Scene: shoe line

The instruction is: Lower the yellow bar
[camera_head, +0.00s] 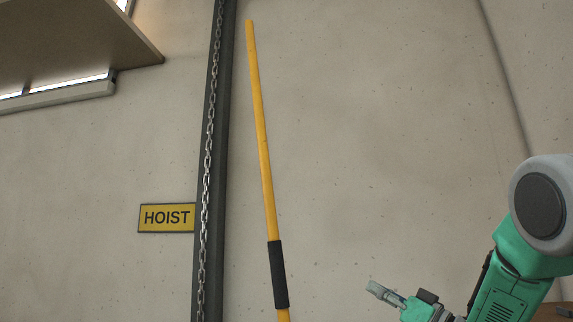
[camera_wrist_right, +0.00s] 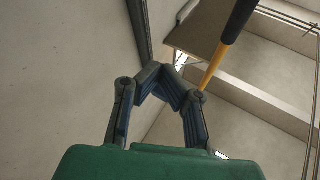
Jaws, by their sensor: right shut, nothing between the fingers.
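The yellow bar (camera_head: 262,150) is long and thin, with a black grip sleeve (camera_head: 278,274) near the bottom of the picture. It stands nearly upright, leaning slightly, in front of the wall in the head view; its lower end is out of frame. My right gripper (camera_head: 374,289) is low and to the right of the sleeve, apart from it in the picture. In the right wrist view, the gripper (camera_wrist_right: 160,76) is shut and empty. The yellow bar (camera_wrist_right: 213,66) shows beyond its right finger, which hides the bar's end. My left gripper is not in view.
A dark vertical post (camera_head: 221,150) with a hanging chain (camera_head: 207,150) stands left of the bar, beside a yellow HOIST sign (camera_head: 167,218). A panel (camera_head: 75,45) juts in at upper left. The wall (camera_head: 390,130) right of the bar is bare.

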